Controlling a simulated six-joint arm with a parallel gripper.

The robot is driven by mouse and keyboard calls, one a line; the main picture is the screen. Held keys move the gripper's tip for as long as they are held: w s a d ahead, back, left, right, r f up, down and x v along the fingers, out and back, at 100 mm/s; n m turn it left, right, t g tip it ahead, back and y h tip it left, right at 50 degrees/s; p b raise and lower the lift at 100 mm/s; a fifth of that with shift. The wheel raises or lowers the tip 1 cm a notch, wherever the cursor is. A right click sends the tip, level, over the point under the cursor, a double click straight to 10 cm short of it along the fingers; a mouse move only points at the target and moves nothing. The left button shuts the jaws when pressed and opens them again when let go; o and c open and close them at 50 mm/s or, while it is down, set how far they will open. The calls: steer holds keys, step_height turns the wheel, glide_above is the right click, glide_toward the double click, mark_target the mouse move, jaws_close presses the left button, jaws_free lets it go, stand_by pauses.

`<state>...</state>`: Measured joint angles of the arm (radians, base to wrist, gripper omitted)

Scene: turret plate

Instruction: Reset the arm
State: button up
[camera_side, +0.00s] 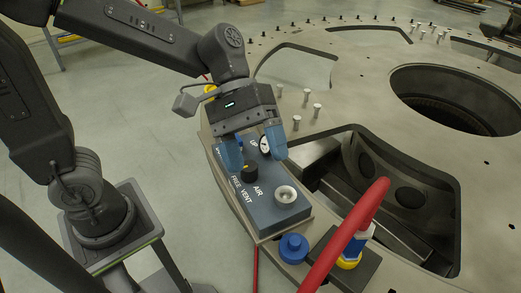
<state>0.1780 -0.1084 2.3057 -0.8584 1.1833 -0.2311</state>
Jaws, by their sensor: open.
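My gripper (254,154) has blue fingers and is open. It hangs over the far half of a grey control box (281,216) marked "FREE", "VENT" and "AIR". A black knob (249,172) on the box shows just below and between the fingertips; I cannot tell whether the fingers touch it. A white-faced gauge (265,144) sits close to the right finger and is partly hidden. A silver round fitting (285,194) is on the near end of the box.
A large metal turret plate (355,85) with bolts and openings fills the right. A blue knob (293,247) stands at the box's near end. Open floor (130,130) lies left.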

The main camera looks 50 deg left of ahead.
steer(key=s+a+m+t+y, duration=0.2)
steer(key=a+t+y, duration=0.2)
steer(key=a, duration=0.3)
steer(key=s+a+m+t+y, duration=0.2)
steer(key=a+m+t+y, duration=0.1)
steer(key=a, duration=0.5)
steer(key=shift+s+r+m+t+y, duration=0.3)
steer(key=shift+s+r+t+y, duration=0.1)
steer(key=shift+y, duration=0.5)
